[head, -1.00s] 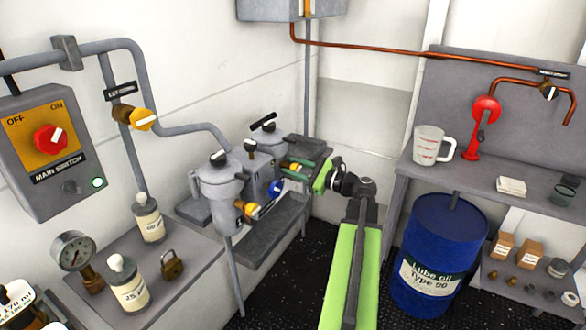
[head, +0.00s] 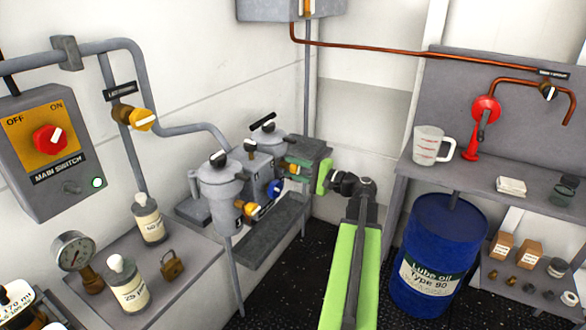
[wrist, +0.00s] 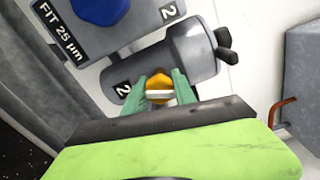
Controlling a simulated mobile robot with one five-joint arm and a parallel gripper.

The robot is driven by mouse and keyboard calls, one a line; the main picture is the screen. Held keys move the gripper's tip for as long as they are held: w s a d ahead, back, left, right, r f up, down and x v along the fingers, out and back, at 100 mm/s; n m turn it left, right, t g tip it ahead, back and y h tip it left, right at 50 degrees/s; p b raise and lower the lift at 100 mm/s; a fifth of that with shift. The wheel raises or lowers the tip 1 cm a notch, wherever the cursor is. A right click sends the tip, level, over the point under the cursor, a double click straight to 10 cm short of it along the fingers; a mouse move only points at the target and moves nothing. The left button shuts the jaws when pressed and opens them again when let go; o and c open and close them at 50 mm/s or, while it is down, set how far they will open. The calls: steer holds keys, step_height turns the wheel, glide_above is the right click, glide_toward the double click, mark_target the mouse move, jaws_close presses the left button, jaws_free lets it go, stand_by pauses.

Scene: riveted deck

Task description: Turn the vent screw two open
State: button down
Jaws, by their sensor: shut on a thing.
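The vent screw two is an orange-yellow knob (wrist: 160,84) with a white bar. In the wrist view it sits low on the side of the grey filter housing marked 2 (wrist: 190,52). My gripper (wrist: 164,88) has its two green fingers closed on either side of this knob. The black wing handle (wrist: 226,46) of that housing shows in the wrist view.
The front housing (head: 219,187) stands left of my gripper, with a yellow knob (head: 250,209). A blue knob (head: 275,188) is just below my gripper. A grey drip tray (head: 268,232) lies underneath. A blue oil drum (head: 437,250) stands to the right.

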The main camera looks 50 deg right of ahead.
steer(key=shift+n, duration=2.3)
steer(key=c, duration=1)
jaws_free()
